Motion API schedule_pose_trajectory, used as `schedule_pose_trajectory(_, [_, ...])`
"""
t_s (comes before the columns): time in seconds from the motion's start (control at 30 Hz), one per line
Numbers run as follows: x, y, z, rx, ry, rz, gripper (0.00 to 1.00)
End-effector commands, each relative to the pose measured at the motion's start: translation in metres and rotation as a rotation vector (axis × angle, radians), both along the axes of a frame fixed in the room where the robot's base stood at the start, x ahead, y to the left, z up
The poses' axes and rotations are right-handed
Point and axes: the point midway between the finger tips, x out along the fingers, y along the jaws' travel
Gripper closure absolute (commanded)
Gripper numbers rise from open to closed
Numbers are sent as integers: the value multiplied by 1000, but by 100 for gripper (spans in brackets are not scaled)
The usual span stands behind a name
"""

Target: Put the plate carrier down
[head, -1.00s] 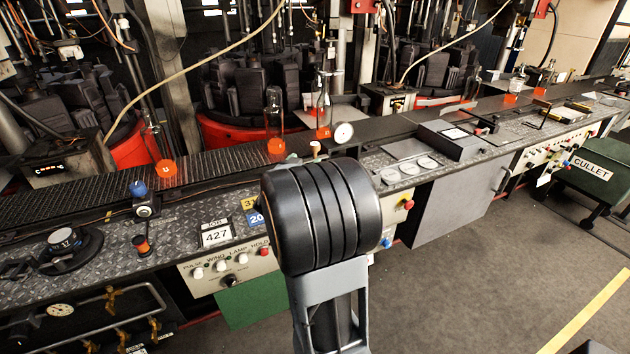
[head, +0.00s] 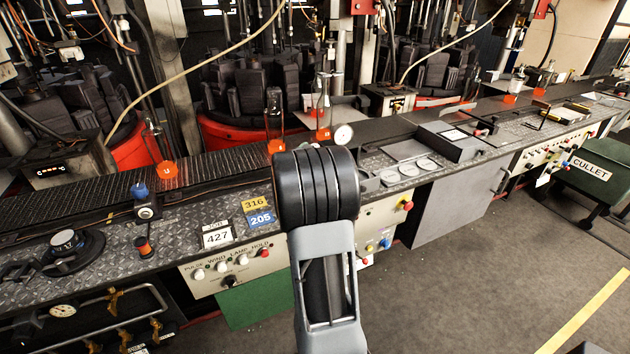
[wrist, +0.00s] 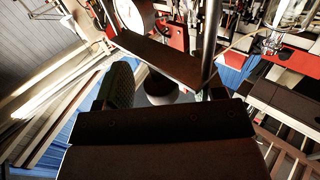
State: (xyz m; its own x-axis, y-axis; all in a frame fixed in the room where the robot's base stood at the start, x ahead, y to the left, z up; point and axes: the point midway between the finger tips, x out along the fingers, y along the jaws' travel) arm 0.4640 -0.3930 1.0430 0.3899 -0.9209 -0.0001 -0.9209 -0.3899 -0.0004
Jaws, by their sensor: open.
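I cannot make out the plate carrier for sure in either view. In the head view, number plates marked 316 (head: 257,203) and 205 (head: 260,219) lie on the bench left of my arm, near a white job plate 427 (head: 216,236). My gripper is hidden behind my black arm link there. In the wrist view, my gripper (wrist: 165,88) is open, with a dark green finger on the left and a dark finger on the right. A dark bar (wrist: 155,57) crosses beyond the fingers; I cannot tell what it is. Nothing is clearly held.
A round dial (head: 343,133) stands behind my arm. Glowing bottles (head: 275,120) stand along the conveyor (head: 95,185). A blue-topped post (head: 141,195) stands to the left.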

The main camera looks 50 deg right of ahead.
Motion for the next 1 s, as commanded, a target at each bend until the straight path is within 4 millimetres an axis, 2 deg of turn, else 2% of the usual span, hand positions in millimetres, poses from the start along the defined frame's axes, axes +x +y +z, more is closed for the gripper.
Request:
schedule_pose_trajectory(0.13, [0, 0, 0, 0, 0, 0, 38])
schedule_pose_trajectory(0.77, [0, 1, 0, 0, 0, 0, 98])
schedule_pose_trajectory(1.0, [0, 1, 0, 0, 0, 0, 100])
